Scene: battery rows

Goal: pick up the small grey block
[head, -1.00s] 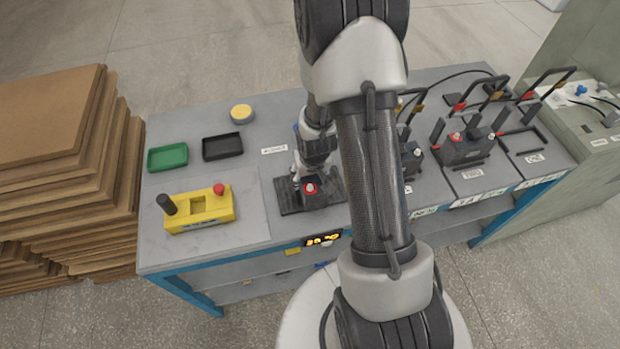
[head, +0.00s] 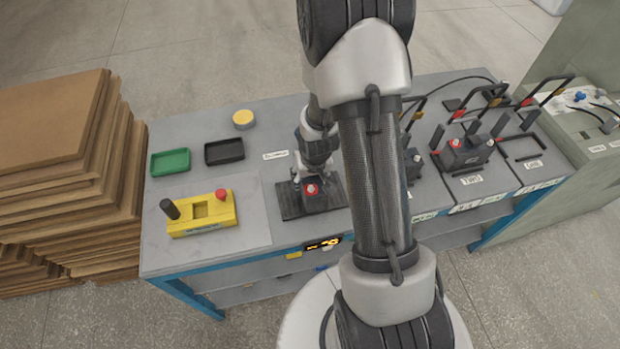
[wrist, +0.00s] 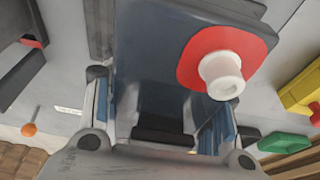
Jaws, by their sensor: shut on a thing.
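The small grey block (head: 316,203) is dark grey with a red ring and a pale post on its face. In the head view it is at the black ribbed mat (head: 291,207) near the table's front edge. I cannot tell whether it touches the mat. My gripper (head: 310,181) comes down on it from above and is shut on it. In the wrist view the block (wrist: 155,45) fills the upper middle, between the two fingers of my gripper (wrist: 160,120). The fingers partly hide its sides.
A yellow box (head: 203,225) with a black knob and red button stands left of the mat. Green (head: 170,162) and black (head: 224,151) trays and a yellow disc (head: 243,119) lie behind. Larger batteries (head: 465,153) stand right. Stacked brown boards (head: 60,130) stand left of the table.

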